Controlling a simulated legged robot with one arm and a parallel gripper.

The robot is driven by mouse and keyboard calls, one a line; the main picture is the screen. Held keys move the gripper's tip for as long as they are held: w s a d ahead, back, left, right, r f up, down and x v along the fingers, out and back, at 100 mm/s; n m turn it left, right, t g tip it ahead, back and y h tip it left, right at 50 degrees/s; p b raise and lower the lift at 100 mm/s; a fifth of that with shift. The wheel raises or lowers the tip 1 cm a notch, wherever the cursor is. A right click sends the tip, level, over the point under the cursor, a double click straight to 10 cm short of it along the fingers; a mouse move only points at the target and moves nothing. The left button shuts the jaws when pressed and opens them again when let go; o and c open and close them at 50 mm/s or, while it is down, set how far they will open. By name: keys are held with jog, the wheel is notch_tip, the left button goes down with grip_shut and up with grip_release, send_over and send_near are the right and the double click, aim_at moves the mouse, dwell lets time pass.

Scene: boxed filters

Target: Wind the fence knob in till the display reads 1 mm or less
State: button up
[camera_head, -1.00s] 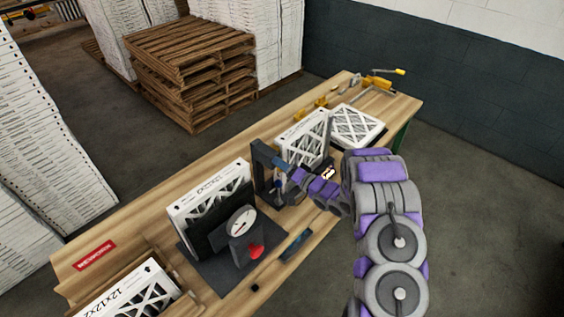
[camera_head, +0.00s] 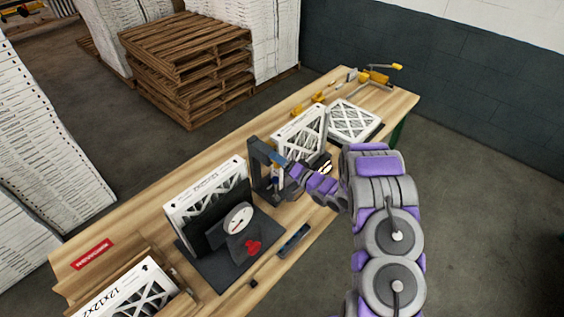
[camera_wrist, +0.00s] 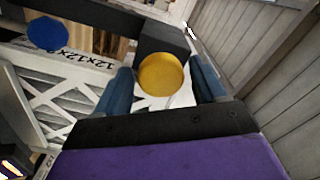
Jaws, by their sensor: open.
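A dark upright frame (camera_head: 257,168) stands on the workbench, and my gripper (camera_head: 280,163) reaches it from the right. In the wrist view a round yellow knob (camera_wrist: 161,74) sits between the blue fingers of my gripper (camera_wrist: 160,84), which are apart on either side of it. I cannot tell whether either finger touches it. A blue round knob (camera_wrist: 47,34) shows at upper left in the wrist view. A stand with a round white dial (camera_head: 238,219) and a red lobed knob (camera_head: 252,247) is in front of a boxed filter. I cannot read any value on a display.
Boxed filters stand at left (camera_head: 205,190) and behind the frame (camera_head: 300,130); another lies flat (camera_head: 354,121). A dark blue slim device (camera_head: 294,240) lies near the bench's front edge. Yellow clamps (camera_head: 377,77) are at the far end. Pallets (camera_head: 185,65) stand beyond.

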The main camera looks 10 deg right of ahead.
jog(key=shift+s, duration=0.15)
jog(key=b+v, duration=0.2)
jog(key=v, duration=1.5)
jog(key=shift+d, duration=0.15)
jog(key=shift+o, duration=0.2)
jog(key=shift+d+f, duration=0.1)
